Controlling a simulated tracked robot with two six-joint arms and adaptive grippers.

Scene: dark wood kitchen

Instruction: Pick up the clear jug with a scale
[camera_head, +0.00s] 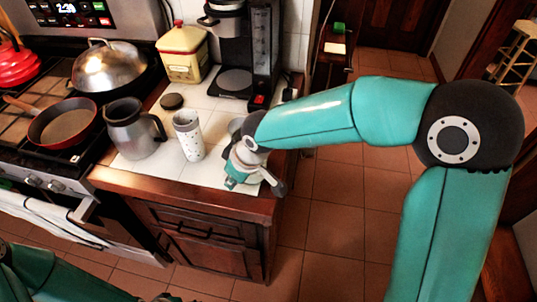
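My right gripper (256,182) points down at the right front corner of the tiled counter (205,172). Its fingers look spread, with one dark finger out to the right. A pale, greyish shape shows at the gripper, but I cannot tell whether it is the clear jug or part of the gripper. No clear jug with a scale can be made out for certain elsewhere. A grey metal pitcher (133,130) and a pale speckled cup (188,136) stand upright to the left, apart from the gripper. My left arm shows at the bottom left; its gripper is not visible.
A coffee maker (240,50) and a yellow canister (183,53) stand at the back. A dark round lid (172,101) lies before them. A red pan (64,124) and a domed pot (107,68) sit on the stove. Floor right of the counter is open.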

